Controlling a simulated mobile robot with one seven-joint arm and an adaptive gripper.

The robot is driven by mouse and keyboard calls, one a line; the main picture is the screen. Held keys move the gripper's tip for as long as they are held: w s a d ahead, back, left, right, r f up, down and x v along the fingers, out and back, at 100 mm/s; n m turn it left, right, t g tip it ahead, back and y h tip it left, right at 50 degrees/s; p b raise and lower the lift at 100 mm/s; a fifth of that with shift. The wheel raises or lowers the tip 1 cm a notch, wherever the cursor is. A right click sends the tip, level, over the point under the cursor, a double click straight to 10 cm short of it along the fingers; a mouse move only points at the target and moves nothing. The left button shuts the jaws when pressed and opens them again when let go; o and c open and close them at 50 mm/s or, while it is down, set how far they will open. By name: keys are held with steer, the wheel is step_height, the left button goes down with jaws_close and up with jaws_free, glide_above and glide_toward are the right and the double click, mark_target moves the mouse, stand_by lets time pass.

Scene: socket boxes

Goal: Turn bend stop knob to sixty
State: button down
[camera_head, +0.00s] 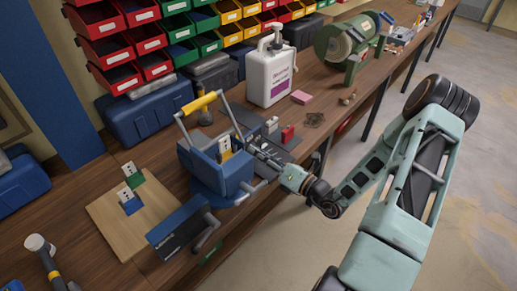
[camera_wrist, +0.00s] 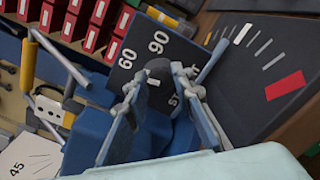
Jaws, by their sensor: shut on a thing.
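The bend stop knob (camera_wrist: 158,69) is dark with a small pale mark, in the middle of the wrist view. It sits on a dark dial plate (camera_wrist: 136,50) marked 60 and 90; another marking is partly hidden by a finger. My gripper (camera_wrist: 157,88) has one finger on each side of the knob and is shut on it. In the head view, my gripper (camera_head: 256,154) reaches the right side of the blue bender (camera_head: 215,170), which has a yellow-gripped handle (camera_head: 201,103). The knob is too small to make out there. I cannot tell exactly where its mark points.
A dark panel (camera_wrist: 258,62) with white ticks and a red block lies right of the knob. A wooden board (camera_head: 105,215) and a blue box (camera_head: 180,228) lie in front on the bench.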

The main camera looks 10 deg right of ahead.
steer(key=shift+m+p, duration=0.45)
steer(key=shift+m, duration=0.35)
steer(key=c, duration=1.7)
jaws_free()
steer(key=shift+o, duration=0.2)
steer(key=v, duration=1.2)
steer(key=shift+a, duration=0.1)
